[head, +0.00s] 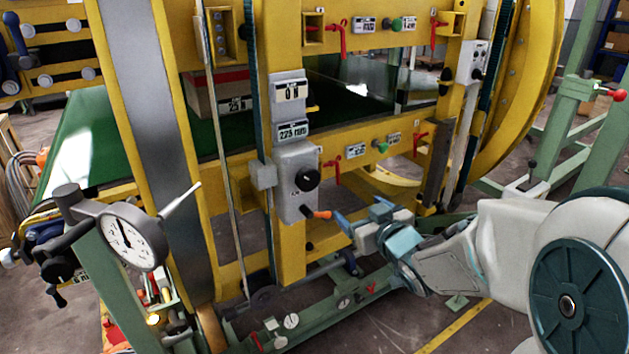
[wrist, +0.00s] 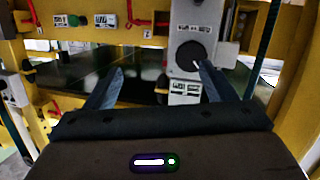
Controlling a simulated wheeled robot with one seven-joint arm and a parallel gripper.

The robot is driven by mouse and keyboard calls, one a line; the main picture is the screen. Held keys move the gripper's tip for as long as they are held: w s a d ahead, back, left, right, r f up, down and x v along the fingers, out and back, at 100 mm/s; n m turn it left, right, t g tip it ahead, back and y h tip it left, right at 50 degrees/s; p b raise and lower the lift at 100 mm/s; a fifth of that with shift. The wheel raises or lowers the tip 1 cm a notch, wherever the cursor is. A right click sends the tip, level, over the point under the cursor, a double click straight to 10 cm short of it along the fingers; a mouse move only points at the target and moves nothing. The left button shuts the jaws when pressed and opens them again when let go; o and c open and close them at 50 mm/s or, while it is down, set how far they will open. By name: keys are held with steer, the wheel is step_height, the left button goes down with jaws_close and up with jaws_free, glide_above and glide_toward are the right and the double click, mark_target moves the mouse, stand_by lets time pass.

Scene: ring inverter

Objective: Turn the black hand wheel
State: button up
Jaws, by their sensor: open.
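A round black knob, which I take as the black hand wheel (head: 307,179), sits on the face of a grey control box (head: 291,160) on the yellow post. It also shows in the wrist view (wrist: 190,54), with the tip of one finger overlapping its lower right edge in the picture; I cannot tell whether they touch. My gripper (head: 345,242) is to the lower right of the box in the head view, its blue fingers pointing toward the post. In the wrist view my gripper (wrist: 162,70) is open, with nothing held between its fingers.
An orange-tipped handle (head: 319,214) projects from the box's lower part, close to my upper finger. Red levers (head: 333,172) sit on the yellow crossbeam. A green rail (head: 330,322) runs low beneath. A dial gauge (head: 128,242) stands at the left.

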mark_target(311, 182)
steer(key=w+a+y, duration=0.1)
steer(key=w+a, duration=0.2)
steer(key=w+a+n+y, duration=0.1)
steer(key=w+a, duration=0.3)
steer(key=w+a+y, duration=0.2)
steer(key=w+a, duration=0.2)
steer(key=shift+n+b, duration=0.3)
steer(key=c, duration=1)
